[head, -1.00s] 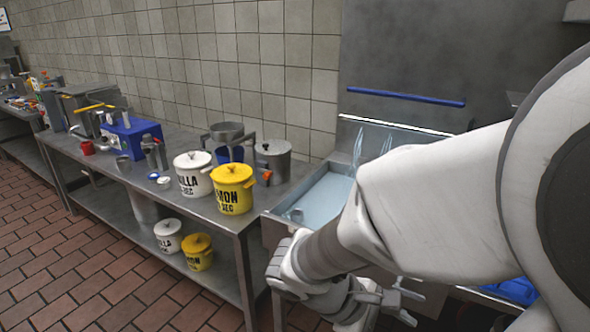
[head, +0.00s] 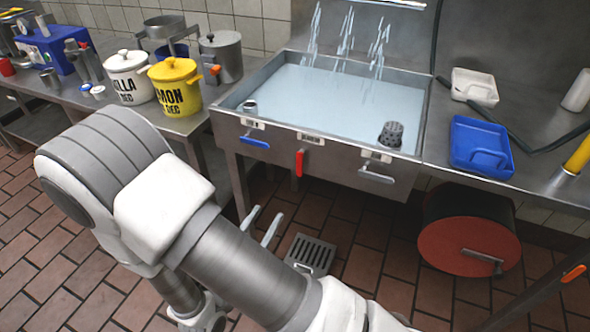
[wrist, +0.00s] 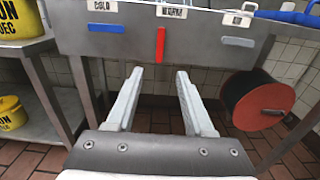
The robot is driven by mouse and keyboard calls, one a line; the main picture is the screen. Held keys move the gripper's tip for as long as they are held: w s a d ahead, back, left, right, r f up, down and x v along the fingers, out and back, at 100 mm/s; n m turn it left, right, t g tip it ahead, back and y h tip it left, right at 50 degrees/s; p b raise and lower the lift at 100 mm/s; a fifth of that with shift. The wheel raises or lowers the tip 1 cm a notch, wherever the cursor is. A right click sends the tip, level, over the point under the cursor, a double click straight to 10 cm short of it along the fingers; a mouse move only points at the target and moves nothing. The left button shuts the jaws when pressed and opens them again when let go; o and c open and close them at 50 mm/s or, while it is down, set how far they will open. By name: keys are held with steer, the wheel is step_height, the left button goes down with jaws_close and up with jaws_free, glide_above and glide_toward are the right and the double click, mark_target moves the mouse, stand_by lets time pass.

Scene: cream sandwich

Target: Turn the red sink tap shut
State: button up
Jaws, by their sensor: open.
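The red tap (head: 299,162) is a lever on the front panel of the sink (head: 225,128), hanging straight down under a middle label. It also shows in the wrist view (wrist: 160,45), upright in the picture and centred just beyond my fingertips. My gripper (head: 262,224) is open and empty, below and in front of the sink's front panel in the head view. In the wrist view its two fingers (wrist: 160,75) point toward the panel, with the red tap between their lines but apart from them. Several streams of water run into the sink, which holds water.
A blue lever (head: 255,142) and a grey lever (head: 376,177) flank the red one. A red-ended hose reel (head: 468,248) hangs below right. A blue tray (head: 480,145) lies right of the sink. White (head: 129,80) and yellow (head: 175,88) pots stand left.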

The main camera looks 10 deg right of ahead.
mark_target(299, 164)
steer(key=b+x, duration=0.3)
steer(key=x, duration=1.4)
steer(key=shift+w+d, duration=0.1)
jaws_close()
stand_by(0.8)
